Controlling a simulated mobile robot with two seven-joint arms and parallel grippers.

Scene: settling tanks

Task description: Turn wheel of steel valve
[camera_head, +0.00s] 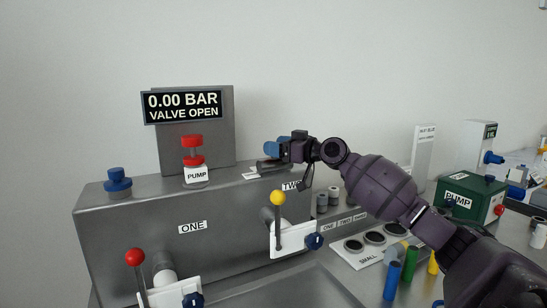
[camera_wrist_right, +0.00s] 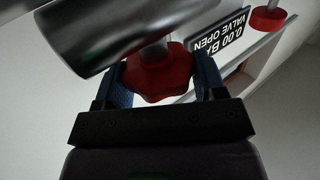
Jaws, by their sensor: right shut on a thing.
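My right gripper (camera_head: 272,149) reaches in from the right to the top of the grey tank housing. In the right wrist view its two blue fingers (camera_wrist_right: 160,72) stand on either side of a red lobed wheel (camera_wrist_right: 160,84) and are shut on it. The wheel sits on a short stem against a steel cylindrical body (camera_wrist_right: 115,32), which looks like the steel valve. In the head view the gripper hides the wheel; a grey metal part (camera_head: 268,165) shows just below the fingers. My left gripper is not in view.
A display (camera_head: 183,106) reads 0.00 BAR, VALVE OPEN. A red PUMP knob (camera_head: 192,142) and a blue knob (camera_head: 118,180) stand on the grey housing (camera_head: 150,215). Yellow-knobbed (camera_head: 278,198) and red-knobbed (camera_head: 135,257) levers stand in front. A green pump box (camera_head: 470,197) is right.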

